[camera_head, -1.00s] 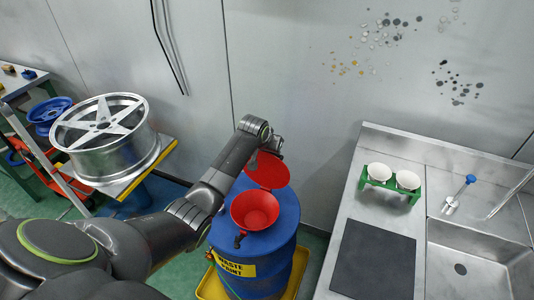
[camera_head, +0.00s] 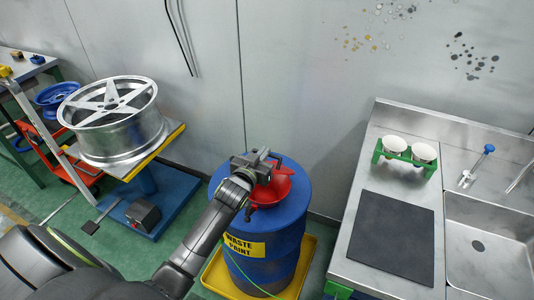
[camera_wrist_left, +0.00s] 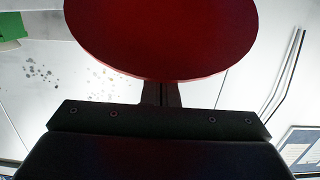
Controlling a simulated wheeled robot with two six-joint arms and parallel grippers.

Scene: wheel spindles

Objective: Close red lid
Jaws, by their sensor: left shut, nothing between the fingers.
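The red lid (camera_head: 283,168) is hinged on a red funnel (camera_head: 272,192) on top of a blue drum (camera_head: 265,245) labelled waste paint. The lid stands tilted, and my left gripper (camera_head: 268,160) hides part of it and of the funnel's mouth. In the left wrist view the round red lid (camera_wrist_left: 160,38) fills the upper middle, just beyond the left gripper's fingertips (camera_wrist_left: 161,88). The fingers are shut with nothing between them. I cannot tell whether they touch the lid. My right gripper is not in view.
The drum stands in a yellow tray (camera_head: 222,278). A steel sink counter (camera_head: 345,245) with a green cup holder (camera_head: 407,157) is to the right. A silver wheel rim (camera_head: 112,125) on a stand is to the left. The grey wall is close behind the drum.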

